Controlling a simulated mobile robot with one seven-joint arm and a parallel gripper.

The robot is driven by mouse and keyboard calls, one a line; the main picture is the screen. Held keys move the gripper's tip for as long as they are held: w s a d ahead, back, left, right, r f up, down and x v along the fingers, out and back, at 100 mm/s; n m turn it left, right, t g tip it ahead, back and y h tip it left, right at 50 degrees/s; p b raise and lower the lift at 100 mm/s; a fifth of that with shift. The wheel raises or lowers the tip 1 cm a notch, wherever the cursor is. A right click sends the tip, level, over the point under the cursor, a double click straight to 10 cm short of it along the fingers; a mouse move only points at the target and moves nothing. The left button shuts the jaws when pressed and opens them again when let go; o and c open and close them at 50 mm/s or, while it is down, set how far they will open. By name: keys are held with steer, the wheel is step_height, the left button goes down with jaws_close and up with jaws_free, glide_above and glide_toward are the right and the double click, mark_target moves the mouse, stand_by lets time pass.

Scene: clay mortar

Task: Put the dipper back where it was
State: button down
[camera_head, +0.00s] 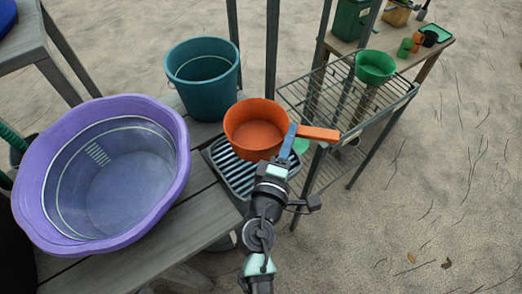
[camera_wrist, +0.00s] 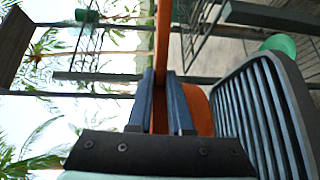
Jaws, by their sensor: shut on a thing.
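The orange dipper (camera_head: 257,130) has a round bowl and a straight handle pointing right. In the head view its bowl is over the far part of a dark slatted tray (camera_head: 225,168) at the bench's right end. My gripper (camera_head: 289,139) is shut on the handle close to the bowl. In the wrist view, the blue fingers (camera_wrist: 160,78) clasp the orange handle, and part of the dipper's bowl (camera_wrist: 203,108) shows behind them. The slatted tray (camera_wrist: 262,112) shows close beside it at right. The bowl appears level and empty. I cannot tell whether it touches the tray.
A purple basin (camera_head: 165,185) fills the wooden bench's left part. A teal bucket (camera_head: 205,88) stands behind the tray. A wire shelf (camera_head: 330,108) with a green bowl (camera_head: 375,66) stands right of the dipper. Sandy ground at the right is open.

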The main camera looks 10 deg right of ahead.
steer(key=shift+s+f+b, duration=0.2)
steer(key=shift+f+b, duration=2)
steer(key=shift+f, duration=2.35)
steer(key=shift+f, duration=0.15)
steer(key=c, duration=0.8)
jaws_free()
steer(key=shift+c, duration=0.2)
